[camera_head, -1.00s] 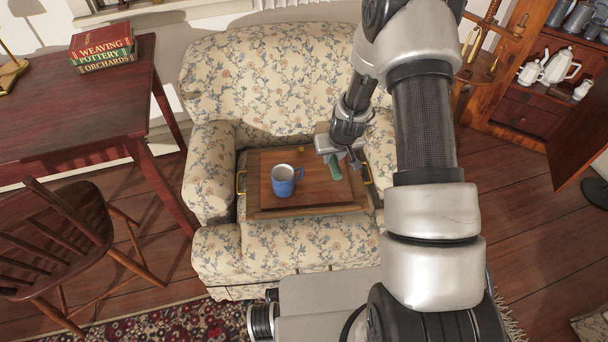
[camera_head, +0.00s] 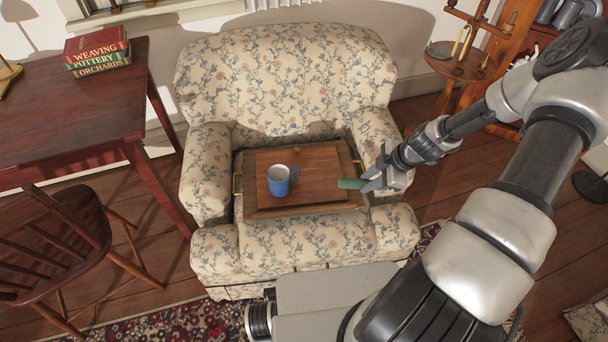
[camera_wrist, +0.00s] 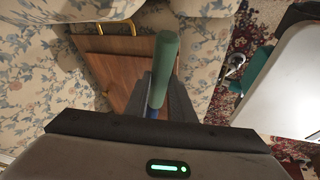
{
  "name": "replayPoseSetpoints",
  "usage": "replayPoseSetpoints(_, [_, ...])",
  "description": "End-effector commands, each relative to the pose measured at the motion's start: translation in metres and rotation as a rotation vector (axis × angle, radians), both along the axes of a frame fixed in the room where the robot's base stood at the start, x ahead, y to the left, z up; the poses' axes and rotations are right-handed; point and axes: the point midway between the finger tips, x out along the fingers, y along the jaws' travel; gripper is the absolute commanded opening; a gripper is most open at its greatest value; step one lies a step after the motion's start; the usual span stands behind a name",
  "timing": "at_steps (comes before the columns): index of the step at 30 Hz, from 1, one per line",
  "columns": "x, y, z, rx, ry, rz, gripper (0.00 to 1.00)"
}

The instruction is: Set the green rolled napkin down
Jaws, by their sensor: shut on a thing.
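The green rolled napkin (camera_head: 351,184) is held in my gripper (camera_head: 372,185), above the right edge of the wooden tray (camera_head: 330,199). In the wrist view the napkin (camera_wrist: 164,62) sticks out from between the dark fingers (camera_wrist: 160,100), with a bit of blue near its held end. The fingers are shut on it. The tray lies across the seat of the floral armchair (camera_head: 285,80). A blue mug (camera_head: 279,184) stands on the tray, left of the napkin and apart from it. Whether the napkin touches the tray cannot be told.
The tray's brass handle (camera_wrist: 118,28) shows in the wrist view. The tray's right half is mostly bare. A desk with books (camera_head: 97,52) and a wooden chair (camera_head: 60,235) stand at left. A small round table with candles (camera_head: 462,62) stands at back right.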

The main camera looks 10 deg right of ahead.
Motion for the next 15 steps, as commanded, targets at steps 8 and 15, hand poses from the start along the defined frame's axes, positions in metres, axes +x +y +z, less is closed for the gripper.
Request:
replayPoseSetpoints(8, [0.033,0.045,-0.031,-0.001,-0.001,0.022,0.0])
replayPoseSetpoints(15, [0.059,0.078,-0.052,0.0,0.0,0.016,0.0])
